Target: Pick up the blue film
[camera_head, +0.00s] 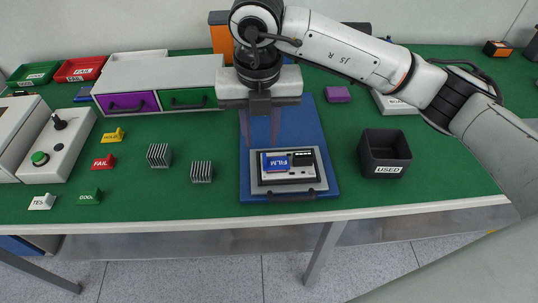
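The blue film (277,162), marked FILM, lies flat in a grey holder (257,176) with a black handle at its front. The holder sits on a blue base plate (322,135) on the green bench. My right gripper (260,142) hangs over the plate, just behind and slightly left of the film in the picture. Its two fingers point down with a gap between them, open and empty. I cannot tell their exact height above the plate. My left gripper is out of view.
A black USED bin (385,153) stands right of the plate. Two striped grey blocks (202,172) (159,155) stand left. Small labelled blocks, a drawer unit (160,77) and a button box (58,150) lie further left. A purple block (337,94) is behind right. The bench front right is clear.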

